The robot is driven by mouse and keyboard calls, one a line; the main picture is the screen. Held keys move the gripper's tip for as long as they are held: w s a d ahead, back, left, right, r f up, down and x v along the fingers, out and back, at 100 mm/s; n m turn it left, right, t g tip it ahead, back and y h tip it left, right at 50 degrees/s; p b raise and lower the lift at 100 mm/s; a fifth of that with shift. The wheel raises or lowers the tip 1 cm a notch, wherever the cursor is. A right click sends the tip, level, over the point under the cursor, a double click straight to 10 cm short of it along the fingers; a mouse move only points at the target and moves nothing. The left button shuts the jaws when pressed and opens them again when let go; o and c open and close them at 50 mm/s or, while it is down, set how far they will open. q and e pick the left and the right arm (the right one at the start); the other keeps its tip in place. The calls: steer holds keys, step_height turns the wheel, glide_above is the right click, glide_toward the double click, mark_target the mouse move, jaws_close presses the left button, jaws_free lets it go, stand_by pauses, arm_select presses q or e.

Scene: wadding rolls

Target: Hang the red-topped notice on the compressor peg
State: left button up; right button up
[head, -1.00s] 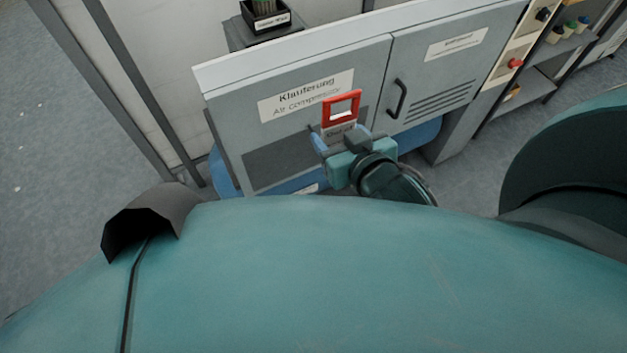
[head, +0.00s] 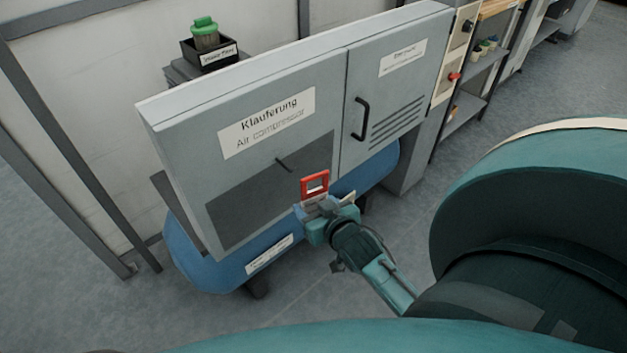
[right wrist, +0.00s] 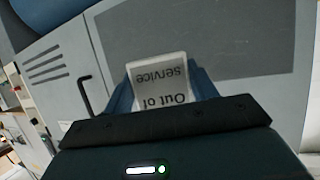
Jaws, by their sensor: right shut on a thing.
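The red-topped notice (head: 315,184) is in my right gripper (head: 318,208), its red open frame standing up above the fingers. In the right wrist view the notice (right wrist: 162,84) reads "Out of service", upside down, between the two blue fingers. The right gripper is shut on its lower part. The compressor peg (head: 284,165) is a short dark pin on the dark panel of the grey cabinet labelled "Air compressor". The notice appears low and to the right of the peg in the head view, apart from it. My left gripper is not in view.
The grey cabinet (head: 330,110) has a door with a black handle (head: 361,118) right of the peg. A blue tank (head: 205,262) lies beneath it. A black bin (head: 209,54) with a green-lidded container stands behind. Shelves (head: 480,75) are at the right. Floor is clear at left.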

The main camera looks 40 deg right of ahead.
steer(key=shift+a+f, duration=0.1)
steer(key=shift+f, duration=0.6)
